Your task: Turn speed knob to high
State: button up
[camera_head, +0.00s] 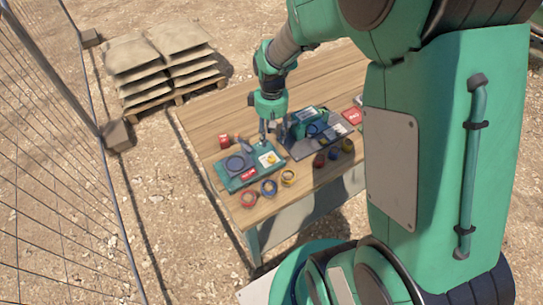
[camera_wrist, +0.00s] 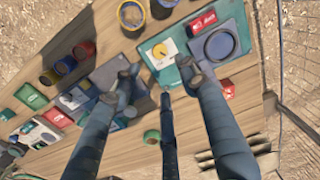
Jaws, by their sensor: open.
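The speed knob looks to be the small yellow knob (camera_head: 271,159) on a white label plate of a teal device (camera_head: 226,182). The device also carries a dark round ring and a red label. In the wrist view the yellow knob (camera_wrist: 159,51) sits near the top centre, on the teal panel (camera_wrist: 188,76). My gripper (camera_head: 273,136) is above the table, just behind the knob in the head view. In the wrist view its fingers (camera_wrist: 160,80) are spread apart and empty, with the knob beyond the tips. I cannot read the knob's setting or see contact.
A second device on a grey plate (camera_head: 309,148) stands right of my gripper. A small red object (camera_head: 224,141) lies at the left. Stacked sacks (camera_head: 160,60) sit on a pallet behind.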

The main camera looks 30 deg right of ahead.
aim_at(271, 158)
notch_tip(271, 158, down, 12)
jog(key=shift+f+b, duration=0.2)
jog(key=shift+b, duration=0.85)
grip_shut()
jog(key=shift+m, duration=0.4)
jog(key=m+p, duration=0.2)
jog(key=m, duration=0.2)
jog(key=shift+r, duration=0.1)
jog(key=m+p, duration=0.2)
jog(key=m, duration=0.4)
jog(key=shift+m, duration=0.3)
